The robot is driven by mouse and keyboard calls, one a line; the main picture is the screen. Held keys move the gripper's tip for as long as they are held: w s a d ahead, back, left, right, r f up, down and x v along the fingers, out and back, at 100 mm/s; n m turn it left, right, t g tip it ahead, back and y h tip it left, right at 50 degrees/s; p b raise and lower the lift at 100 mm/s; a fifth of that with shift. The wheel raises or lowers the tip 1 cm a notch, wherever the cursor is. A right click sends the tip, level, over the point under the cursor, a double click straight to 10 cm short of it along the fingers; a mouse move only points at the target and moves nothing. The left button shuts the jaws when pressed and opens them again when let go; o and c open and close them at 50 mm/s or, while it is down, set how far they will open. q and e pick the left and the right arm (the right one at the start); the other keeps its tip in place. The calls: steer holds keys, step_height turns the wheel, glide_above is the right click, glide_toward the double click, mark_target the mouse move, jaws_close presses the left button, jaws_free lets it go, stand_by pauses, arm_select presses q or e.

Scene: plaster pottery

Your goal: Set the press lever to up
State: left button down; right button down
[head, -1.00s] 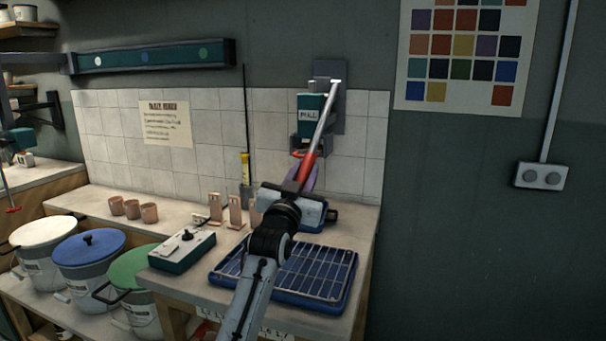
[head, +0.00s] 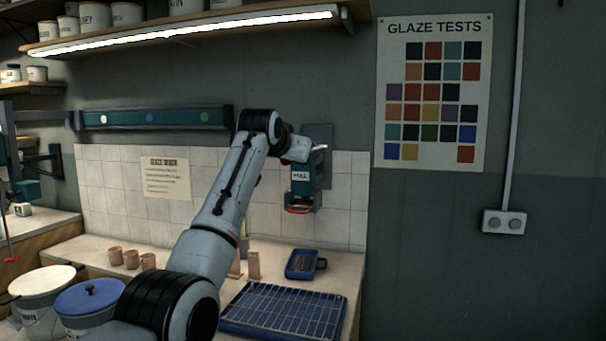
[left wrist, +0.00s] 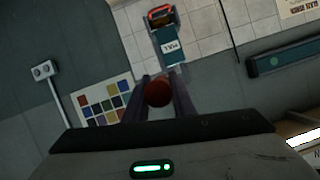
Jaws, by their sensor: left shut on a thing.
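The press (head: 303,182) is a teal, labelled body on a grey wall plate above the bench. A short silver piece of its lever (head: 319,148) shows at its top right; most of the lever is hidden by my left arm. My left gripper (head: 297,150) is at the press's top, largely hidden by its own wrist. In the left wrist view, the round red end of the lever grip (left wrist: 158,92) sits between the fingers of my left gripper (left wrist: 160,88), which is shut on it. The teal press body (left wrist: 172,47) is beyond. The lever's exact angle is hard to tell. My right gripper is out of view.
A blue wire rack (head: 285,312) and a small blue tray (head: 303,265) lie on the bench below. Pink cups (head: 131,259) stand at left. A lit shelf (head: 190,28) hangs above; a teal rail (head: 155,117) is left of the press.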

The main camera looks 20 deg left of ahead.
arm_select(q)
steer(key=shift+r, duration=0.75)
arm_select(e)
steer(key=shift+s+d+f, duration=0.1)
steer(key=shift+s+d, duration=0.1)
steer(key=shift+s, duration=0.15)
arm_select(q)
steer(key=shift+r, duration=0.1)
steer(key=c, duration=1.5)
jaws_free()
steer(key=shift+w, duration=0.1)
steer(key=shift+f, duration=0.2)
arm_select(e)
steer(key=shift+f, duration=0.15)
